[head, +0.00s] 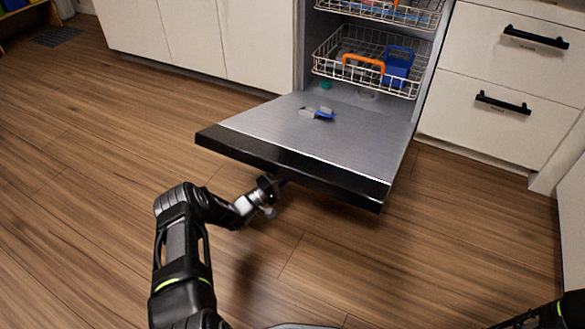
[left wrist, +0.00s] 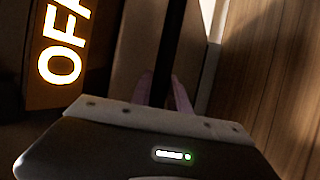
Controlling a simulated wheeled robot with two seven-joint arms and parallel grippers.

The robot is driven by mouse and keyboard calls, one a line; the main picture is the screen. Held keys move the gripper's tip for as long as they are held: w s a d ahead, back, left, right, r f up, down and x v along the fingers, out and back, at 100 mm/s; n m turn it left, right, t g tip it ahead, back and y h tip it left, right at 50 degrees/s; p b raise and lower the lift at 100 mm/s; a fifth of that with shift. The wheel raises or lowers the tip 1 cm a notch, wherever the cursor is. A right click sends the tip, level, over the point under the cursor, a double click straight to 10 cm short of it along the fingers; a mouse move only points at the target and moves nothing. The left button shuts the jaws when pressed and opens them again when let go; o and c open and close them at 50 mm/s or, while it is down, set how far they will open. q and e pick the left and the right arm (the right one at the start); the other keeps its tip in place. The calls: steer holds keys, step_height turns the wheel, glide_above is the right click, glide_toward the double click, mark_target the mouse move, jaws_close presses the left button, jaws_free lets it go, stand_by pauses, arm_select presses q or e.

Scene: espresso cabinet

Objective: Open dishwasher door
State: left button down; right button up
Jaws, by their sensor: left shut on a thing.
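The dishwasher door (head: 325,135) is folded down, close to level, in the head view. Its outer edge is a black band (head: 300,168) facing me. My left gripper (head: 278,183) is at the underside of that edge, left of its middle, and the door partly hides its fingertips. In the left wrist view the pale pinkish fingers of my left gripper (left wrist: 167,92) are closed on a dark narrow bar (left wrist: 166,50), which looks like the door's handle. My right gripper is out of view; only part of my right arm shows at the bottom right corner.
Two wire racks sit inside the dishwasher; the lower rack (head: 365,62) holds an orange-handled item and a blue item (head: 397,65). Small items (head: 318,113) lie on the door's inner face. White drawers (head: 505,85) with black handles stand right. The wooden floor (head: 90,150) is clear.

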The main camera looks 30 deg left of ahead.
arm_select(q)
steer(key=shift+w, duration=0.2)
steer(key=c, duration=1.3)
jaws_free()
steer(key=shift+o, duration=0.2)
steer(key=shift+s, duration=0.1)
steer(key=p+v, duration=0.2)
steer(key=v, duration=0.5)
steer(key=shift+s+p, duration=0.3)
steer(key=shift+a+f, duration=0.1)
